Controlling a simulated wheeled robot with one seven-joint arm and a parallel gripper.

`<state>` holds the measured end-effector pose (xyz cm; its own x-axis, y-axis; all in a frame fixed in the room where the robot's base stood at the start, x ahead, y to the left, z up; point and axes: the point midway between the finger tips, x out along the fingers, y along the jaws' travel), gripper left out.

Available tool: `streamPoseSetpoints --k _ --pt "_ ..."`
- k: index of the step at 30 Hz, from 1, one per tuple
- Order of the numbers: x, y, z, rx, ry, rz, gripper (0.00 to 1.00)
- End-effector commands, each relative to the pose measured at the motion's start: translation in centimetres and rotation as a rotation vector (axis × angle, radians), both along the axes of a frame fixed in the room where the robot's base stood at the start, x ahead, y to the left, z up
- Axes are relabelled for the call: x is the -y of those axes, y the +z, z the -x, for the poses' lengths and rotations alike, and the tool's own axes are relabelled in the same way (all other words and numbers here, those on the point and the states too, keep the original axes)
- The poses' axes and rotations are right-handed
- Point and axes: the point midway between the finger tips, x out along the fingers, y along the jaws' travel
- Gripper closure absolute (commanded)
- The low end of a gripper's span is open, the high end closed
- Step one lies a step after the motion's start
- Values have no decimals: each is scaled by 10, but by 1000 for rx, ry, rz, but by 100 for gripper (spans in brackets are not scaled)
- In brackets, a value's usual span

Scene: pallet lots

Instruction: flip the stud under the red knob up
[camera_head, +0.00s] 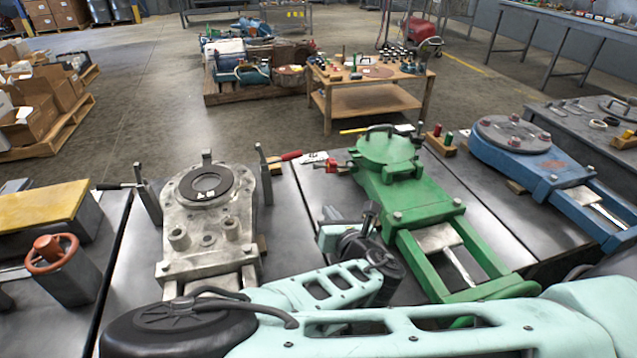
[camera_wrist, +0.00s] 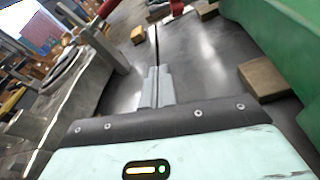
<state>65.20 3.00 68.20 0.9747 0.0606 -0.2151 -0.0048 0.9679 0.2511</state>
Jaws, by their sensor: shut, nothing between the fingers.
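A small red part (camera_head: 331,164) sits at the left side of the green cast unit (camera_head: 412,190); it also shows at the top of the wrist view (camera_wrist: 178,5). I cannot tell whether it is the red knob, and I cannot make out a stud under it. A red-topped peg (camera_head: 437,130) stands in a wooden block at the back right. My gripper (camera_wrist: 157,87) is shut and empty, its fingers together over the dark bench between the grey unit and the green unit. In the head view my arm partly hides the green unit's near end.
The grey cast unit (camera_head: 210,225) has upright posts (camera_head: 263,172) close on my gripper's left. A wooden block (camera_wrist: 264,78) lies by the green unit. A blue unit (camera_head: 530,155) stands at right and an orange handwheel (camera_head: 52,252) at left. Bare bench shows between the units.

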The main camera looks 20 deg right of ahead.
Motion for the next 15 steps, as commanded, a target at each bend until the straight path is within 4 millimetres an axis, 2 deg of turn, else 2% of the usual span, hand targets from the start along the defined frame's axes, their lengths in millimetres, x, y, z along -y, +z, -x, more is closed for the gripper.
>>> streamPoseSetpoints --k 9,15 --pt "1 -1 -3 -2 -3 -3 100" --pt "0 -6 -26 -2 -6 -6 100"
